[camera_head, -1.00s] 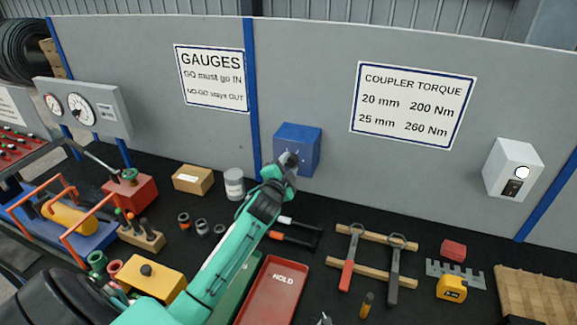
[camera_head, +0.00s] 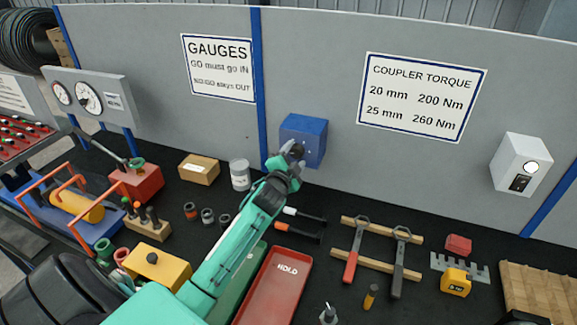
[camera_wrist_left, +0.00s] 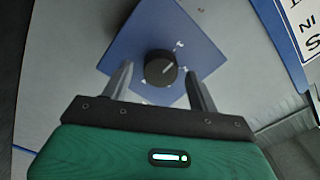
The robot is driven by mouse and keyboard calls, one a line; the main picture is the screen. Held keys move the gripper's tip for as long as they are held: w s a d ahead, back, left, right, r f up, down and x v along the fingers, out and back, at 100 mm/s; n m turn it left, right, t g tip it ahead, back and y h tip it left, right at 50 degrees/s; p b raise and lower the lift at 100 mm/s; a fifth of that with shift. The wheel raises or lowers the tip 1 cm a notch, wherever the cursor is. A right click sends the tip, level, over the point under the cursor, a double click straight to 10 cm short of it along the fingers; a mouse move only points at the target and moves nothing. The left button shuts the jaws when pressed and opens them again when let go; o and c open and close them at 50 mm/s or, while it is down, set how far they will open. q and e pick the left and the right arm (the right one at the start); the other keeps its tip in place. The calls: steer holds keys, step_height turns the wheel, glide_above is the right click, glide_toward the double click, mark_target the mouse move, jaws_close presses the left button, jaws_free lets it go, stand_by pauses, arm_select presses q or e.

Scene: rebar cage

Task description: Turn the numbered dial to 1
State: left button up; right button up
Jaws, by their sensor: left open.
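The dial is a black round knob (camera_wrist_left: 160,69) with a light pointer line, on a blue box (camera_head: 304,140) fixed to the grey wall panel. White marks stand around the knob on the box's face (camera_wrist_left: 190,35) in the left wrist view, but they are too small and blurred to read. My left gripper (camera_head: 294,152) is at the box's front; in the left wrist view its two fingers (camera_wrist_left: 162,88) are open, one on each side of the knob, with gaps visible. In the head view the gripper partly hides the knob. My right gripper is not clearly identifiable.
On the black bench below are a red HOLD tray (camera_head: 272,288), a grey can (camera_head: 240,174), a cardboard box (camera_head: 199,169) and two wrenches on a wooden rack (camera_head: 382,223). A white switch box (camera_head: 521,164) hangs at right.

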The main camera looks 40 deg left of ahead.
arm_select(q)
steer(key=b+v, duration=0.3)
steer(key=v, duration=1)
steer(key=shift+s+b, duration=0.25)
steer(key=shift+b, duration=0.05)
steer(key=shift+d, duration=0.1)
